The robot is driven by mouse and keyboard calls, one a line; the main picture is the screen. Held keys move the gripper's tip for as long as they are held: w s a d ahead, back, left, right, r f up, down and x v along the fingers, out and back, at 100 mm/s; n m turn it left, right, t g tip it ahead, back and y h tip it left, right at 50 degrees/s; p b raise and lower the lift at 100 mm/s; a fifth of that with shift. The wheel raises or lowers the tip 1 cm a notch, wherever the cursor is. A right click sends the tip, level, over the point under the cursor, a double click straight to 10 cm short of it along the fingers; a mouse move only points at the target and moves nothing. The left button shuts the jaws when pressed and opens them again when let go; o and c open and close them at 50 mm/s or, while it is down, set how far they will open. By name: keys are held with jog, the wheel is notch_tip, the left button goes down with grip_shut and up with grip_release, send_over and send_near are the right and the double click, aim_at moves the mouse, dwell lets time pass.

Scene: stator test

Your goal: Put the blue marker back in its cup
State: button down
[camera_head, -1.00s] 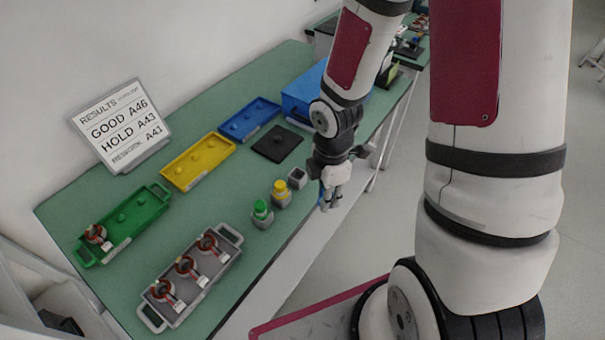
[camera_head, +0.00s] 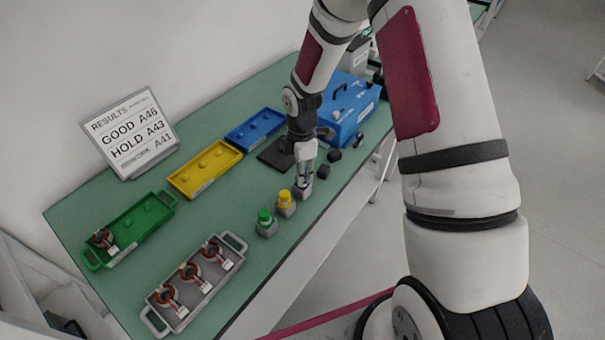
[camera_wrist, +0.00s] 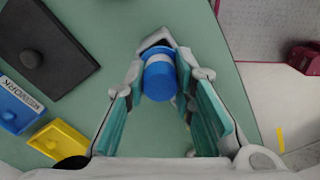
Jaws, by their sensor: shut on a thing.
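My gripper (camera_head: 304,177) points down over the small grey cup (camera_head: 301,194) at the table's front edge. In the wrist view my gripper (camera_wrist: 161,88) is shut on the blue marker (camera_wrist: 159,80), whose round blue end and pale band show between the fingers. The cup (camera_wrist: 155,43) shows just beyond the marker in that view. The marker's lower end is hidden, so I cannot tell how deep it sits in the cup.
Cups with yellow (camera_head: 285,197) and green (camera_head: 265,216) markers stand close by to the left. A black plate (camera_head: 273,155) lies behind, and a blue toolbox (camera_head: 352,112) stands back right. A grey tray (camera_head: 213,286) with stators is at front left.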

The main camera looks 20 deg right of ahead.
jog(key=shift+f, duration=0.65)
jog(key=shift+f, duration=0.1)
jog(key=shift+f, duration=0.25)
jog(key=c, duration=1.4)
grip_release()
jog(key=shift+o, duration=0.2)
